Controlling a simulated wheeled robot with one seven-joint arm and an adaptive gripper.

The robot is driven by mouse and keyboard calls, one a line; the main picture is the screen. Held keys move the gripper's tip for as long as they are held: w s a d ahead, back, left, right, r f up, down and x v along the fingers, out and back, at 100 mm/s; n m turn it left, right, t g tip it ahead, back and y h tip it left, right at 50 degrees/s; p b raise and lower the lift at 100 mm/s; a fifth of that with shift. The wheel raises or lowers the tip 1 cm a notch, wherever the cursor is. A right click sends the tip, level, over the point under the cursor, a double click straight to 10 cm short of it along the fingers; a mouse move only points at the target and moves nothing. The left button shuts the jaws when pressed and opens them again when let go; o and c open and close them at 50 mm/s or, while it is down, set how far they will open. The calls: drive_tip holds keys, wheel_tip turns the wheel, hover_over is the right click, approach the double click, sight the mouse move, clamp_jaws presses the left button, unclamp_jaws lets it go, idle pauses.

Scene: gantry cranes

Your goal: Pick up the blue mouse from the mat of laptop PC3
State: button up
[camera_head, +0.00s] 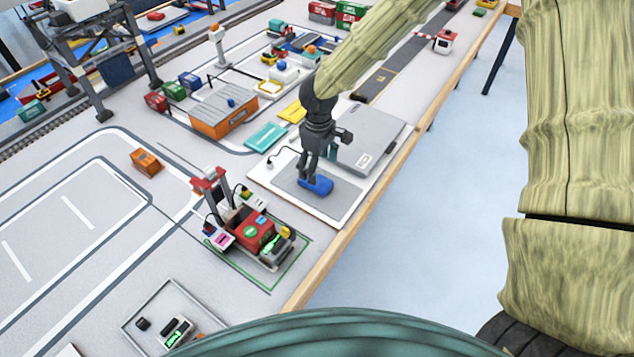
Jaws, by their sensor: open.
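The blue mouse (318,187) lies on the grey mat (335,208) beside the closed grey laptop (372,138), near the table's right edge. My gripper (309,178) points down at the mouse from above, with its fingertips at the mouse's left and far side. The gripper is open. Whether the fingers touch the mouse, and where the far finger sits, I cannot tell. A black cable runs from near the mat to the left.
A red reach-stacker model (255,235) stands left of the mat. An orange container (223,115) and teal and yellow booklets (266,137) lie behind. The wooden table edge (330,262) runs close on the right.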

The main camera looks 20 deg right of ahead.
sight(318, 180)
drive_tip(key=shift+w+f+p, duration=0.1)
drive_tip(key=shift+f+p, duration=0.85)
drive_tip(key=shift+f, duration=2.45)
drive_tip(key=c, duration=1.1)
